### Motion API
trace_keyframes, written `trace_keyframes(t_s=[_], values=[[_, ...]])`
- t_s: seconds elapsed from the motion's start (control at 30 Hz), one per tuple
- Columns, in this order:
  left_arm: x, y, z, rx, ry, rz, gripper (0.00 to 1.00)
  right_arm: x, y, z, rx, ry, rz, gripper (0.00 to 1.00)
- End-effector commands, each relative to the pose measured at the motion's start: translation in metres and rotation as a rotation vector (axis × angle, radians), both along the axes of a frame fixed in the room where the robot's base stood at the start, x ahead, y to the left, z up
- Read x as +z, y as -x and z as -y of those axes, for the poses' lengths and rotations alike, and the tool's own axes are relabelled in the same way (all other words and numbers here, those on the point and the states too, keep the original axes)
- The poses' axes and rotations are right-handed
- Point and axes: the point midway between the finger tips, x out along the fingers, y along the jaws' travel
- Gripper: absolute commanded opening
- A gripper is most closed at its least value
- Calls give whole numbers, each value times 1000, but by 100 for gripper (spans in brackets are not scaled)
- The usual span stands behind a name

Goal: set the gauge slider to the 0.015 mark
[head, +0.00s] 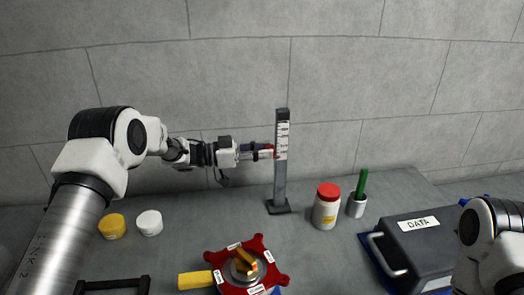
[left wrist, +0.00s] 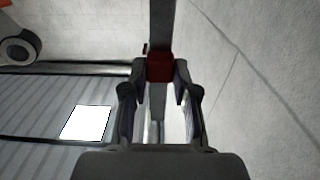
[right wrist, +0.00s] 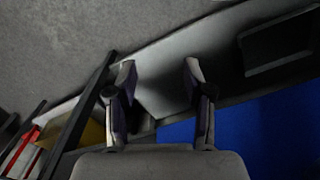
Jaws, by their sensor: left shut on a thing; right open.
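The gauge (head: 281,170) is an upright grey post on a dark base, with a white marked scale (head: 282,135) on its upper part. My left gripper (head: 268,152) reaches it from the left at the lower part of the scale. In the left wrist view the left gripper (left wrist: 160,88) is shut on the red slider (left wrist: 159,66), which sits on the post. The slider is mostly hidden by the fingers in the head view, and the scale numbers are too small to read. My right gripper (right wrist: 160,80) is open and empty.
A red-capped white bottle (head: 325,210) and a cup holding a green stick (head: 357,203) stand right of the gauge. A grey DATA case (head: 420,245) is at the right. A red hub (head: 247,265) is in front; yellow (head: 112,226) and white (head: 149,222) jars stand left.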

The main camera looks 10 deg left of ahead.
Motion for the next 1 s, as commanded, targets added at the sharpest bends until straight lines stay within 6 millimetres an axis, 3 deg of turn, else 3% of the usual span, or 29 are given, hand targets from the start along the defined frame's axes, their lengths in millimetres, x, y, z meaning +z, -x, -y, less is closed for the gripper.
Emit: trace_keyframes(t_s=[0.07, 0.3, 0.33, 0.4, 0.77, 0.87, 1.0], values=[[14, -1, 0, 1, 0, 2, 0, 9, 0, 0, 0, 0, 1, 51], [12, -1, 0, 1, 1, 3, 0, 7, 0, 0, 0, 0, 0, 51], [12, -1, 0, 1, 1, 3, 35, 7, 0, 0, 0, 0, 0, 51], [12, -1, 0, 1, 1, 3, 54, 7, 0, 0, 0, 0, 0, 51], [12, 1, -5, 2, 1, 3, 54, 7, 0, 0, 0, 0, 0, 51], [12, 6, -18, 4, 2, 2, 54, 7, 0, 0, 0, 0, 0, 51], [12, 19, -51, 6, 3, 2, 54, 7, 0, 0, 0, 0, 0, 51]])
